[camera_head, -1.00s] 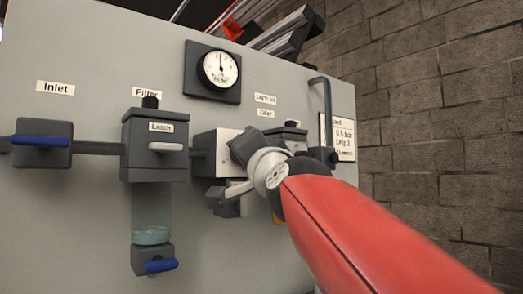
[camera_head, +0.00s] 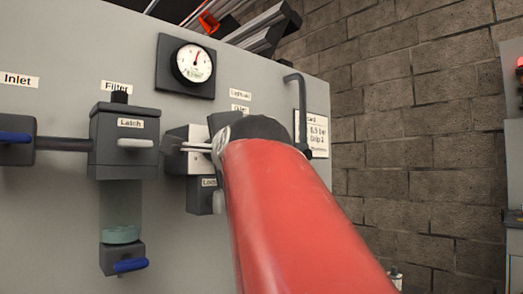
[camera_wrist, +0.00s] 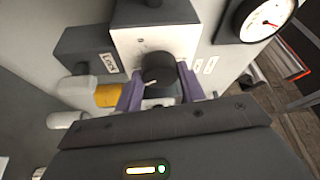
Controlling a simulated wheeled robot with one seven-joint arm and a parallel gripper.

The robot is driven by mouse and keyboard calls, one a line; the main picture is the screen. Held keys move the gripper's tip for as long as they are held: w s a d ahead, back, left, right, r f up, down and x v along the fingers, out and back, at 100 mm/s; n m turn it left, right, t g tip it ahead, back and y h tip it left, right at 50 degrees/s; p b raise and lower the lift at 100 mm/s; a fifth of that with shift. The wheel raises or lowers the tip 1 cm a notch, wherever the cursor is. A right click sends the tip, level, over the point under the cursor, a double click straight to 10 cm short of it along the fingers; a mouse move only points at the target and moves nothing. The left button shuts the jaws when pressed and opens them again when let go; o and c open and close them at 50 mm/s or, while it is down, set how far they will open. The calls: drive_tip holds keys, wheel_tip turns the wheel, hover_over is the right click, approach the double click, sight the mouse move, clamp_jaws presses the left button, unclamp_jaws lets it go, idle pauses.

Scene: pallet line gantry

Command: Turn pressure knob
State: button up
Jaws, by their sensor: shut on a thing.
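The dark round pressure knob (camera_wrist: 158,70) sits on the pale regulator block (camera_wrist: 178,38) in the wrist view. My gripper (camera_wrist: 160,84) has its two purple fingers on either side of the knob and is shut on it. In the head view the regulator block (camera_head: 176,152) is partly covered by my arm, and the knob is hidden. The pressure gauge (camera_head: 194,63) hangs above, its red needle leaning a little right of upright. The gauge also shows in the wrist view (camera_wrist: 258,16).
The filter (camera_head: 122,130) with its latch and blue drain lever (camera_head: 130,265) is left of the regulator. The inlet's blue lever (camera_head: 14,137) is farther left. A bent grey pipe (camera_head: 302,105) and a setting card (camera_head: 318,135) are right of my arm. A yellow part (camera_wrist: 108,95) is close to my fingers.

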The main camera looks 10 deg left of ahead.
drive_tip(key=shift+f+m, duration=0.1)
drive_tip(key=shift+m, duration=0.2)
drive_tip(key=o, duration=1)
drive_tip(key=b+v, duration=0.5)
drive_tip(key=v, duration=0.2)
drive_tip(key=shift+s+d, duration=0.15)
drive_tip(key=shift+s, duration=0.25)
